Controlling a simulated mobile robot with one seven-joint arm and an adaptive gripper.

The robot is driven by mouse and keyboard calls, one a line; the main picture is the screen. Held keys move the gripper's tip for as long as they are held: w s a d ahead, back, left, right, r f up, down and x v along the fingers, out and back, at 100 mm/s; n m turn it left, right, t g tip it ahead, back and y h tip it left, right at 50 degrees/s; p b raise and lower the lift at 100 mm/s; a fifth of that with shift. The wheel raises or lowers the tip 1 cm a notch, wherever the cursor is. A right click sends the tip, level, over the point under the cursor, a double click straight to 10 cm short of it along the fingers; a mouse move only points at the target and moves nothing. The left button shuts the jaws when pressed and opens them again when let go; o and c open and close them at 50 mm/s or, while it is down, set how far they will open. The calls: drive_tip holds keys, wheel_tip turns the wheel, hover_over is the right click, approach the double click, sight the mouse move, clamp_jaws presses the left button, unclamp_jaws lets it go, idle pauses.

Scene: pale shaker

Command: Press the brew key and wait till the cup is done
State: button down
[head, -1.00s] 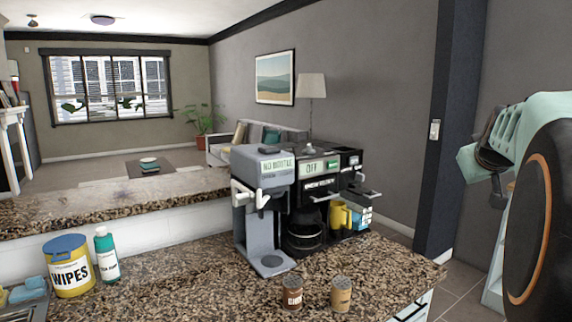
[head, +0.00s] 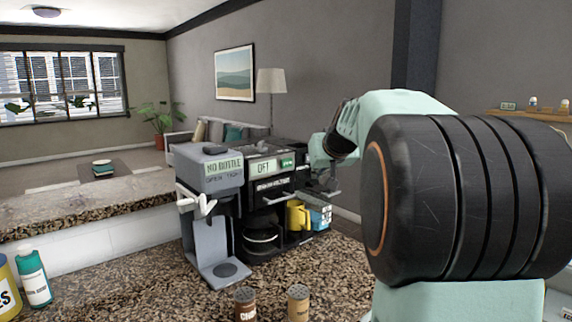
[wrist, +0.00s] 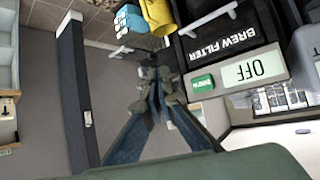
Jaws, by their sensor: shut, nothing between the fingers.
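The coffee maker (head: 275,185) is a black machine on the granite counter. Its display (head: 263,167) reads OFF, also in the wrist view (wrist: 252,70). The green brew key (head: 287,162) sits beside the display and shows in the wrist view (wrist: 203,83) next to the "BREW FILTER" drawer front (wrist: 222,37). A yellow cup (head: 297,216) stands at the machine's lower right; its top part shows in the wrist view (wrist: 157,15). My gripper (wrist: 160,76) is shut and empty, its tips beside the brew key in the picture. I cannot tell whether they touch it.
A grey dispenser (head: 208,170) reading NO BOTTLE stands left of the coffee maker. A blue-and-white box (head: 320,217) is beside the cup. Two small shakers (head: 298,301) and (head: 245,303) stand in front. A green bottle (head: 33,278) is at far left.

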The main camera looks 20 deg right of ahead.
sight(286, 163)
drive_tip(key=w+a+p, duration=0.3)
drive_tip(key=w+p, duration=0.3)
drive_tip(key=w, duration=0.2)
drive_tip(key=shift+w, duration=0.15)
idle(1.5)
drive_tip(key=shift+w+a+p, duration=0.15)
drive_tip(key=shift+w+p, duration=0.25)
